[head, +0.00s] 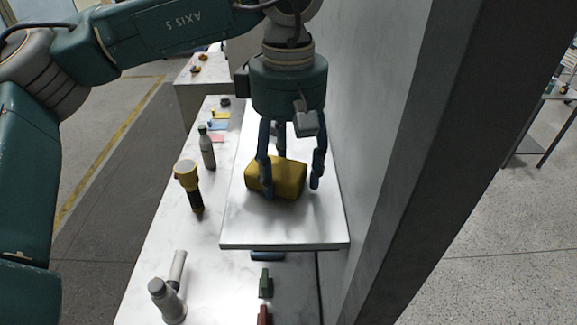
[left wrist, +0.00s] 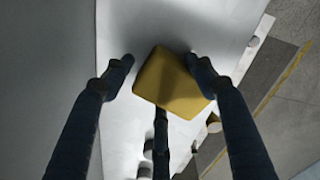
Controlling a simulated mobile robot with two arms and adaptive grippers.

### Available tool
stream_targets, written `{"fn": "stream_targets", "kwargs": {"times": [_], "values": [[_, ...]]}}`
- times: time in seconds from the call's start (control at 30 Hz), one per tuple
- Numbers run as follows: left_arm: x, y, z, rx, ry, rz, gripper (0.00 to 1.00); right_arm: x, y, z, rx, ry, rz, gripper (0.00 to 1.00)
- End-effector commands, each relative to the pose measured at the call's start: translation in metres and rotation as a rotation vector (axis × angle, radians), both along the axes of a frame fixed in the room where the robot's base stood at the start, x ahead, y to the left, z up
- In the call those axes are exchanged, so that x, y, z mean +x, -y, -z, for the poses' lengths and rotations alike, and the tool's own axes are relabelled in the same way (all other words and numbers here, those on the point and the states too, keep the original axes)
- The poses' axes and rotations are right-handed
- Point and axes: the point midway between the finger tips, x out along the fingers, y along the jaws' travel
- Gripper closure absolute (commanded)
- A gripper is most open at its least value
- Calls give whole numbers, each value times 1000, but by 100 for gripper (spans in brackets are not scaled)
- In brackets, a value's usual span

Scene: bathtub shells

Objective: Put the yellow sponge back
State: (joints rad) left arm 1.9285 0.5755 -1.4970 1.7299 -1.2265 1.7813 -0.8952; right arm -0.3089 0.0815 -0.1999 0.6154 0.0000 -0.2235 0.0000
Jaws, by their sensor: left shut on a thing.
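The yellow sponge (head: 275,179) is a rounded yellow block at the raised white shelf beside the wall. My left gripper (head: 291,176) reaches down from above with its blue fingers around the sponge and is shut on it. In the left wrist view the sponge (left wrist: 172,84) sits between the fingertips (left wrist: 160,84), nearer the right finger, with a third finger below it. I cannot tell whether the sponge touches the shelf or hangs just above it. My right gripper is not in view.
The white shelf (head: 285,238) is otherwise bare. On the lower white counter (head: 150,255) stand a yellow-and-black flashlight (head: 189,185), a bottle (head: 207,150) and a grey-white item (head: 166,300). Small green (head: 265,283) and red (head: 264,315) items lie in front. A grey wall (head: 365,110) closes the right side.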

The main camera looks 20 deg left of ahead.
Motion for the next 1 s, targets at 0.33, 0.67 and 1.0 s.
{"fn": "stream_targets", "kwargs": {"times": [0.33, 0.67, 1.0], "values": [[0, 0, 2, 0, 0, 1, 25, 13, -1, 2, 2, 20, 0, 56], [1, 1, -8, -2, 3, -1, 25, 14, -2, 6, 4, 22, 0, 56], [0, 1, -81, -1, 4, 0, 25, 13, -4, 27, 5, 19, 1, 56]]}}
